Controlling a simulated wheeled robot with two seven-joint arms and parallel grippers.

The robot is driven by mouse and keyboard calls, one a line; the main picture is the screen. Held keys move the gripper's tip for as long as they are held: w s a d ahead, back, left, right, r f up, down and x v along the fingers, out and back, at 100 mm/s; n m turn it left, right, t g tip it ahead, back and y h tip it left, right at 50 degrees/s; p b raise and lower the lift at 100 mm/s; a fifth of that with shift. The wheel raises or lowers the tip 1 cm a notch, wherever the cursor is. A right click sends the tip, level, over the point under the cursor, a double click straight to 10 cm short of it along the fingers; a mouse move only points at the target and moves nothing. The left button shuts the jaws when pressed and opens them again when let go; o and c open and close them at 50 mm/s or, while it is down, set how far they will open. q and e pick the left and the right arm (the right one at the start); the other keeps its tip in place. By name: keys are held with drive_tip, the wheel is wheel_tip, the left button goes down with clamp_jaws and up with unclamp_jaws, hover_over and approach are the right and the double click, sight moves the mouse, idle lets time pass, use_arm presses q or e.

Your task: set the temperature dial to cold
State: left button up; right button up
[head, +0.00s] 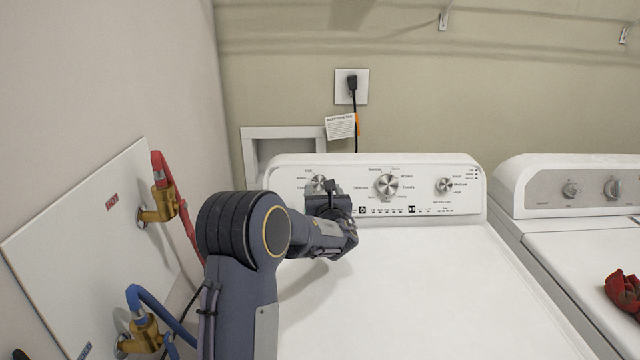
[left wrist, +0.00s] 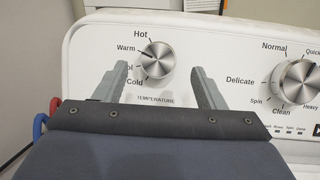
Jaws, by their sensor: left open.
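The temperature dial (left wrist: 158,60) is a round silver knob on the washer's control panel, with Hot, Warm, a partly hidden label and Cold printed down its left side. In the head view the dial (head: 318,183) is at the panel's left end, just above my left gripper (head: 330,190). In the left wrist view my left gripper (left wrist: 160,85) is open, one finger to each side and below the dial, with nothing between them. The fingers look apart from the dial. My right gripper does not show.
A larger cycle dial (head: 387,185) and a third dial (head: 444,185) sit to the right on the panel. The white washer lid (head: 430,290) is clear. A second machine (head: 580,240) with a red cloth (head: 624,292) stands right. Hose valves (head: 158,205) are on the left wall.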

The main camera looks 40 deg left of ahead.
sight(320, 183)
use_arm(q)
drive_tip(key=shift+p+x, duration=0.3)
drive_tip(key=shift+x, duration=1.5)
drive_tip(key=shift+c, duration=0.2)
drive_tip(key=c, duration=0.9)
